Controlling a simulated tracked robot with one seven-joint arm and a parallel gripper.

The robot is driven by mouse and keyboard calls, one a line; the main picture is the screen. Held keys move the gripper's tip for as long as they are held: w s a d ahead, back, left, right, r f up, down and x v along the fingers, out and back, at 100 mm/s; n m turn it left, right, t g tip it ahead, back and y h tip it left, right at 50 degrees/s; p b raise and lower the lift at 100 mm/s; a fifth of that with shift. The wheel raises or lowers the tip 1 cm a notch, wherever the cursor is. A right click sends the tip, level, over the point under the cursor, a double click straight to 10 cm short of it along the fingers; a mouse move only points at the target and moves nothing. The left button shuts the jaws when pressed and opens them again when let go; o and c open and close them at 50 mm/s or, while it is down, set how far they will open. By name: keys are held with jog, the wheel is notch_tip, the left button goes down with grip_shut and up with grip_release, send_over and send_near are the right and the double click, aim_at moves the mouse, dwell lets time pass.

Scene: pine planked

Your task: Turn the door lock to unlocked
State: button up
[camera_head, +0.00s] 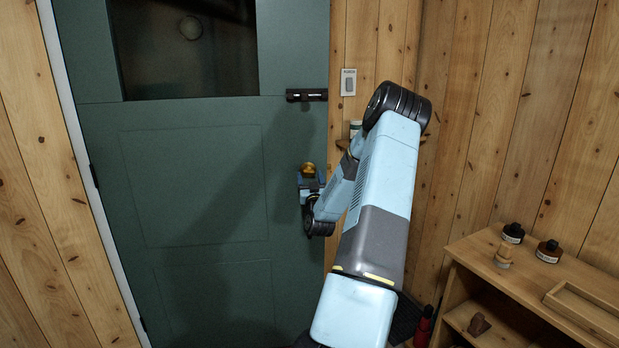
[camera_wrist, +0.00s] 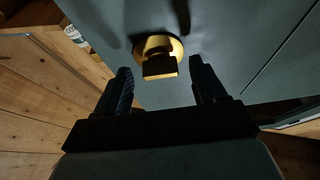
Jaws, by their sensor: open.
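The green door (camera_head: 190,185) stands closed in the head view, with a dark window at its top. A brass door lock (camera_head: 309,169) sits near the door's right edge. In the wrist view the lock shows as a round brass plate with a turn piece (camera_wrist: 159,66) standing out from it. My gripper (camera_wrist: 162,75) is open, with one dark finger on each side of the turn piece and a gap on both sides. It also shows in the head view (camera_head: 309,178), small and just below the lock, partly hidden by my arm.
A dark slide bolt (camera_head: 307,95) is on the door above the lock. A light switch (camera_head: 348,82) is on the pine wall to the right. A wooden shelf unit (camera_head: 480,262) with small jars stands at the lower right. A small white container (camera_wrist: 76,36) shows in the wrist view.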

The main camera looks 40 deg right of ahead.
jog(key=shift+w+d+r, duration=0.25)
jog(key=shift+w+d, duration=0.05)
jog(key=shift+w, duration=0.2)
jog(key=shift+c, duration=0.3)
jog(key=c, duration=1)
jog(key=shift+m+g+h, duration=0.3)
jog(key=shift+m, duration=0.2)
jog(key=shift+a+r+m+g+h, duration=0.1)
jog(key=shift+m+g+h, duration=0.3)
jog(key=shift+m+g, duration=2.1)
jog(key=shift+a+r+m+g+h, duration=0.1)
jog(key=shift+m+g+h, duration=0.25)
jog(key=shift+m, duration=4.35)
jog(key=shift+m+g+h, duration=0.45)
jog(key=shift+m+g, duration=0.8)
jog(key=shift+m, duration=2.35)
